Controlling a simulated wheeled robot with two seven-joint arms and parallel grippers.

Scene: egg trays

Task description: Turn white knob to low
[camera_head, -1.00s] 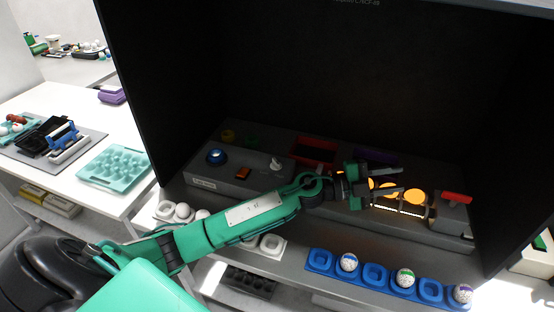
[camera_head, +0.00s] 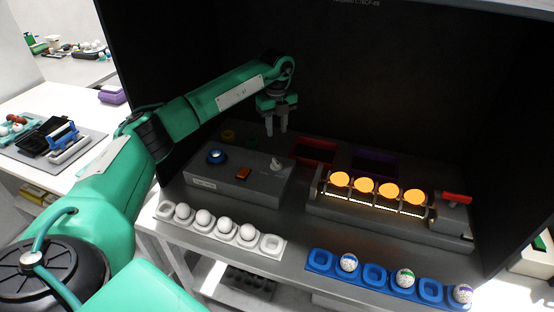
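The white knob (camera_head: 276,163) stands on top of a grey control box (camera_head: 226,180), near the box's right end. The knob is small, and I cannot read its setting. My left gripper (camera_head: 276,132) points down above and just behind the knob, apart from it. Its two fingers have a gap between them and hold nothing. My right gripper is not in view.
A glowing machine (camera_head: 345,206) with a red lever (camera_head: 456,198) stands right. A white egg tray (camera_head: 271,243) and a blue egg tray (camera_head: 320,260) lie in front. Dark walls enclose the back.

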